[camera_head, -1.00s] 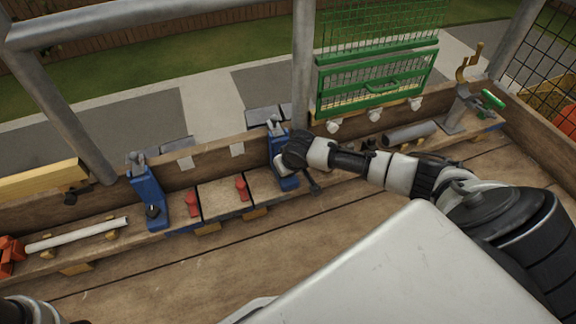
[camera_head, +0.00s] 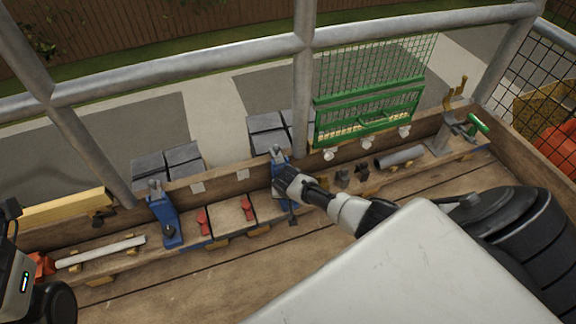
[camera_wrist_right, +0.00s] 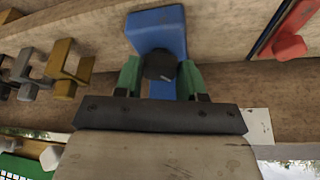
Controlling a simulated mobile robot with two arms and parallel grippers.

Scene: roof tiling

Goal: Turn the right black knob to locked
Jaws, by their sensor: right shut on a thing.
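The right blue device (camera_head: 279,160) stands at the plank wall, mostly covered by my right arm in the head view. Its black knob (camera_wrist_right: 160,66) shows in the right wrist view, in front of the blue body (camera_wrist_right: 157,27). My right gripper (camera_wrist_right: 161,76) is shut on this knob, with one green finger on each side. A small pale mark shows on the knob, but I cannot tell its lock setting. A matching left blue device (camera_head: 163,212) has its own black knob (camera_head: 169,231). My left gripper is out of view.
Two red handles (camera_head: 203,222) sit between the blue devices. A white tube (camera_head: 100,251) lies at left. A grey tube (camera_head: 400,157) and a green wire rack (camera_head: 368,110) are at right. Metal rails rise behind. The wooden floor in front is mostly clear.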

